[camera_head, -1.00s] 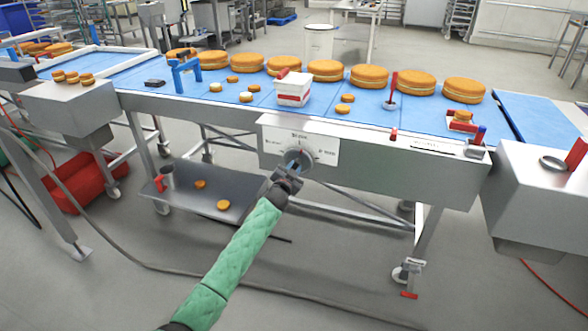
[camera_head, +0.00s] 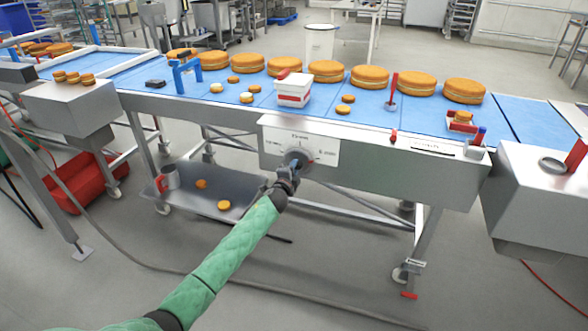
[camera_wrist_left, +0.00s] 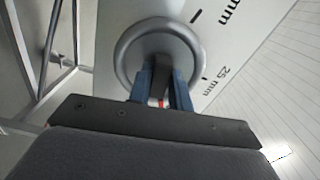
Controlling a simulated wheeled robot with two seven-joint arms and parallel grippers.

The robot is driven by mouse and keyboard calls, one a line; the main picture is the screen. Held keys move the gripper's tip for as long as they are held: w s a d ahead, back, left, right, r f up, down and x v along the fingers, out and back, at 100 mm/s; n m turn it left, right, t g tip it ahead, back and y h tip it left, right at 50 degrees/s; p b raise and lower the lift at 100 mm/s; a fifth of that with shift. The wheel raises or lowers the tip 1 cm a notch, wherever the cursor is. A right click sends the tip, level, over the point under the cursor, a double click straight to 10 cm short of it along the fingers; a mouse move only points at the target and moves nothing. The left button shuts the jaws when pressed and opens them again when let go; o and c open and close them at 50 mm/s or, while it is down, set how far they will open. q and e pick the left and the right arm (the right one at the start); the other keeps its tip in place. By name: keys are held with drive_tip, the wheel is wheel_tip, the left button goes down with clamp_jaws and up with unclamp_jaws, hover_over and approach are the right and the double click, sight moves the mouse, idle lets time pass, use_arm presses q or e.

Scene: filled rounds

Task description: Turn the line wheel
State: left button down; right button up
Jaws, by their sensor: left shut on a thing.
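The line wheel (camera_head: 297,157) is a round grey knob on a white marked plate (camera_head: 322,150) on the front of the conveyor. In the left wrist view the wheel (camera_wrist_left: 157,40) fills the upper middle, with "25 mm" and tick marks on the plate (camera_wrist_left: 225,45) beside it. My left gripper (camera_head: 292,168) reaches the wheel from below. In the left wrist view its two blue fingers (camera_wrist_left: 161,88) are shut on the wheel's dark middle bar. A small red mark shows between the fingers. My right gripper is not in view.
The blue belt (camera_head: 210,98) above carries several round cakes (camera_head: 326,71), a white and red tub (camera_head: 293,90) and a blue handled item (camera_head: 186,76). A metal shelf (camera_head: 240,205) is below left. A steel box (camera_head: 545,190) stands at right. The floor in front is open.

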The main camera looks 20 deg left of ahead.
use_arm(q)
drive_tip(key=shift+f+m, duration=0.1)
drive_tip(key=shift+m, duration=0.6)
drive_tip(key=c, duration=1.3)
unclamp_jaws()
drive_tip(key=shift+s, duration=0.15)
